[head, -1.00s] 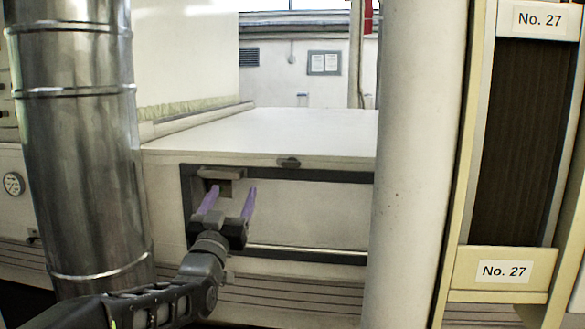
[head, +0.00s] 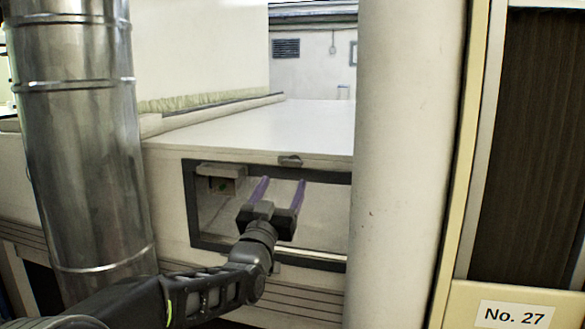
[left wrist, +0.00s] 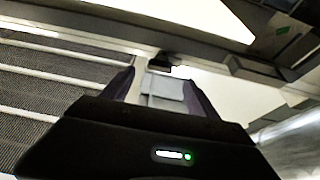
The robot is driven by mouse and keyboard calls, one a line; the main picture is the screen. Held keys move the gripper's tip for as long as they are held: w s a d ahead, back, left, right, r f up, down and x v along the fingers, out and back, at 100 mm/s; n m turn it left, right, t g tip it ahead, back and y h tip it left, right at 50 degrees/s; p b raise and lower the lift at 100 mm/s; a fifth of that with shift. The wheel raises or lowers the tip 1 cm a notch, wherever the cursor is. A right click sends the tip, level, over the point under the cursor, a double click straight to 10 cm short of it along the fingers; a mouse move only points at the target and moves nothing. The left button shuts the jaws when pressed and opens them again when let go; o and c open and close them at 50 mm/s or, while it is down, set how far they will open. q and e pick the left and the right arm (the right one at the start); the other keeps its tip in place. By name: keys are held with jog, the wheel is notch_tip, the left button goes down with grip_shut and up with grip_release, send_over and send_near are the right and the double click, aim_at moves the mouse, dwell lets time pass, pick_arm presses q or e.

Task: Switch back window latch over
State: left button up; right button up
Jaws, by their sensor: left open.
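A dark-framed window (head: 192,215) is set in the side of the pale machine. A small dark catch (head: 290,161) sits on the machine's top edge above the frame. A beige block (head: 221,179) with a green mark is at the frame's upper left corner; a green mark on a grey part (left wrist: 283,29) shows in the left wrist view. I cannot tell for sure which part is the latch. My left gripper (head: 282,183) is open, its purple fingers pointing at the window, right of the block and below the catch. Nothing shows between its fingers (left wrist: 160,82). My right gripper is not in view.
A shiny metal duct (head: 85,150) stands at the left, close to my left arm. A thick pale column (head: 405,170) hides the window's right end. A dark ribbed panel (head: 530,150) labelled No. 27 stands at the far right. The machine's flat top (head: 250,125) is clear.

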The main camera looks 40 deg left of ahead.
aim_at(291, 166)
pick_arm(q)
jog(key=p+x, duration=0.2)
jog(key=x, duration=0.4)
jog(key=shift+w+a+r, duration=0.2)
jog(key=shift+w+r, duration=0.05)
jog(key=shift+w+a+r+p, duration=0.1)
jog(key=shift+w+p, duration=0.25)
jog(key=shift+c, duration=0.2)
jog(key=c, duration=1.3)
